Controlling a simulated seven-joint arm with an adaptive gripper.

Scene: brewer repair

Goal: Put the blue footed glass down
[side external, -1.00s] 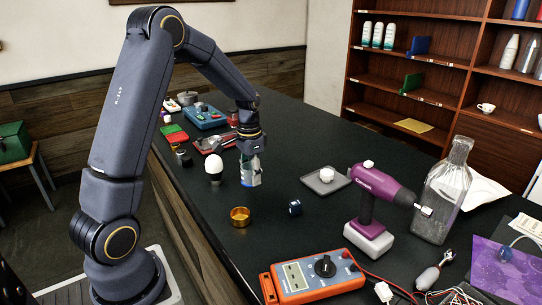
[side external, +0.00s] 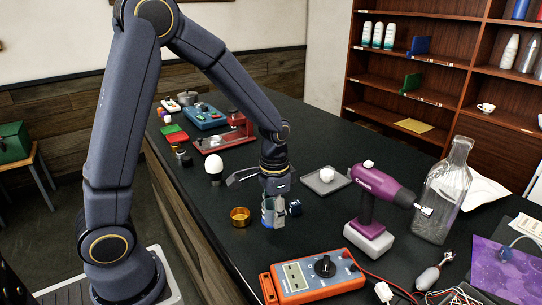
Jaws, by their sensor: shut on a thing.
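My gripper (side external: 273,214) points straight down over the dark table, between the brass ring-shaped cup and the dark blue cube. It is shut on the blue footed glass (side external: 267,206), of which only a bluish part shows between the fingers. The fingers hide most of the glass, including its foot. I cannot tell whether its lower end touches the table.
A brass cup (side external: 240,216) is close on the left and a dark blue cube (side external: 294,208) close on the right. An orange multimeter (side external: 315,275) lies in front, and a purple drill (side external: 374,205) and glass bottle (side external: 443,195) stand right. A grey tray (side external: 326,188) lies behind.

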